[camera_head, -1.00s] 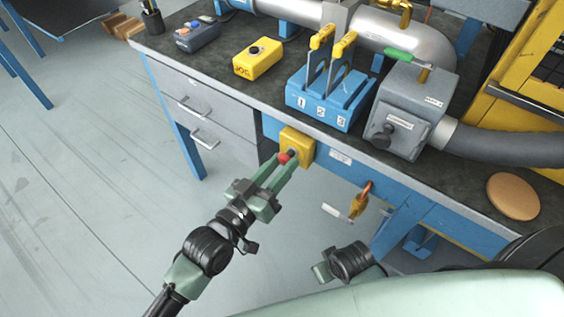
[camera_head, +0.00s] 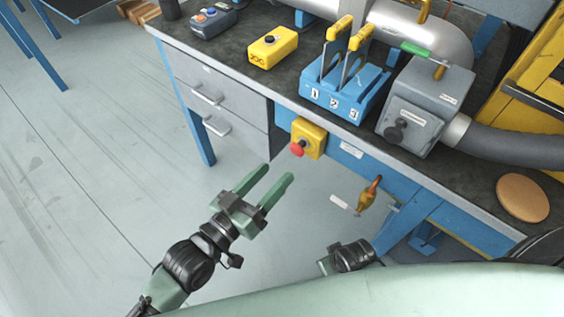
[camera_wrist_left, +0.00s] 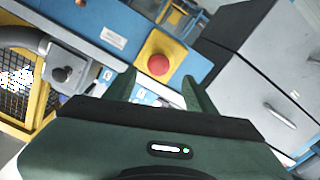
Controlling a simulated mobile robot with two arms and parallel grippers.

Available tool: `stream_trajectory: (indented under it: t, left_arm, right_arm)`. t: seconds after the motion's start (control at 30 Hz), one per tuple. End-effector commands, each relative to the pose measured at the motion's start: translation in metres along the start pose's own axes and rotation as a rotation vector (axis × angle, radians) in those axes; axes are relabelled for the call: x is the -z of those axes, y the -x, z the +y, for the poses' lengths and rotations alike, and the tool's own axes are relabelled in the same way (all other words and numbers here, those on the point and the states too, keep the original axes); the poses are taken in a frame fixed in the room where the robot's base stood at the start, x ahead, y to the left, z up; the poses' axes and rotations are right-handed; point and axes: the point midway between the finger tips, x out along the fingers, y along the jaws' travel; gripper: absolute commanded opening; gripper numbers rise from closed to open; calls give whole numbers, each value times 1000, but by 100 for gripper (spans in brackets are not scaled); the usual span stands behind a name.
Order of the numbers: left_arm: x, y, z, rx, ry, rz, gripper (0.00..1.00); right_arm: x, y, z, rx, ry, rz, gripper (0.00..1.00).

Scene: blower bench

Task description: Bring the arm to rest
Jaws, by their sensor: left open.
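My left gripper (camera_head: 266,187) is open and empty. It hangs over the floor in front of the bench, below and left of the red emergency button (camera_head: 298,149) on its yellow box, and apart from it. In the left wrist view the red button (camera_wrist_left: 158,65) shows beyond and between the two open fingers (camera_wrist_left: 157,90). My right arm's end (camera_head: 345,259) shows at the lower middle of the head view, partly hidden by my green body; its fingers are not clear.
The bench front edge (camera_head: 270,92) and grey drawers (camera_head: 215,105) lie beyond the gripper. A blue lever block (camera_head: 340,98), yellow box (camera_head: 272,48) and grey valve box (camera_head: 425,105) stand on top. Floor at left is clear.

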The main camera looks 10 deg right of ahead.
Motion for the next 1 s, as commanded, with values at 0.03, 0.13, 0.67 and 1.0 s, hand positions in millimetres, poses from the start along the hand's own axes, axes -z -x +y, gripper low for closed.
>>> stream_trajectory:
  t: [0.03, 0.13, 0.67, 1.0]
  left_arm:
    - [0, 5, 0, 0, 0, 0, 55]
    - [0, 9, 0, 0, 0, 1, 55]
    - [0, 9, 0, 1, 0, 0, 55]
    - [-95, 50, -110, 366, -59, -348, 55]
  right_arm:
    - [-2, -1, 0, 0, 0, -3, 0]
    - [-4, -3, -1, 1, 1, -9, 0]
    - [2, -3, 0, 1, 0, 2, 0]
    - [-1, -3, 0, 1, 0, -2, 0]
